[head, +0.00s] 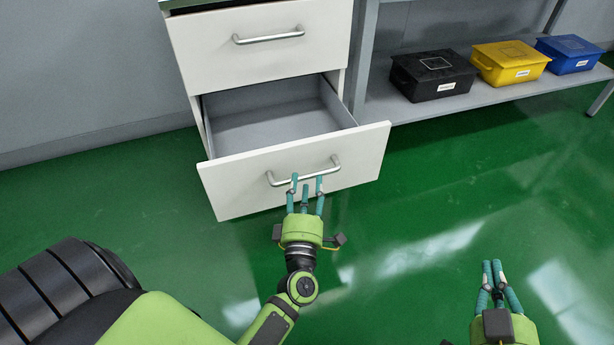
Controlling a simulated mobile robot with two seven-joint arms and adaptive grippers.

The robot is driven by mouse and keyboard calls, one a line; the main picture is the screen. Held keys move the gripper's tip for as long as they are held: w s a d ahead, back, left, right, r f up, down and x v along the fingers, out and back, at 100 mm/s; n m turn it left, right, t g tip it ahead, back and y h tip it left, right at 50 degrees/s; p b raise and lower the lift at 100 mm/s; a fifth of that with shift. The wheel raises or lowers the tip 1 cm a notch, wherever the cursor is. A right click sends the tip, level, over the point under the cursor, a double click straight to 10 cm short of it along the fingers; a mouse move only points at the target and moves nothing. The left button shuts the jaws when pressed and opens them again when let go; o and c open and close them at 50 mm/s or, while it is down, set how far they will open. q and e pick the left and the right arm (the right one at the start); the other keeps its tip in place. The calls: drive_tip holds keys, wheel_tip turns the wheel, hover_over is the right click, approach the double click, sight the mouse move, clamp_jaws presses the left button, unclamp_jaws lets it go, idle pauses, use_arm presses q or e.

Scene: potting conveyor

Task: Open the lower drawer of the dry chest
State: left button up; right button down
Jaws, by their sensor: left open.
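The dry chest (189,55) is a white cabinet at the top middle of the head view. Its lower drawer (232,187) stands pulled out, showing an empty grey inside. The upper drawer (258,58) is shut. The lower drawer's metal bar handle (333,168) is on its front. My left gripper (306,182) is open in front of this handle, with its fingertips overlapping the bar in the picture. I cannot tell whether they touch it. My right gripper (493,264) is at the lower right, away from the chest, its fingertips close together with nothing seen between them.
A grey shelf (470,104) right of the chest holds a black box (434,76), a yellow box (511,64) and a blue box (570,55). The green floor (450,180) in front of it is clear. A grey wall (80,70) stands behind.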

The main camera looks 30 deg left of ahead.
use_arm(q)
drive_tip(key=v, duration=0.8)
drive_tip(key=shift+s+d, duration=0.15)
drive_tip(key=shift+s, duration=0.25)
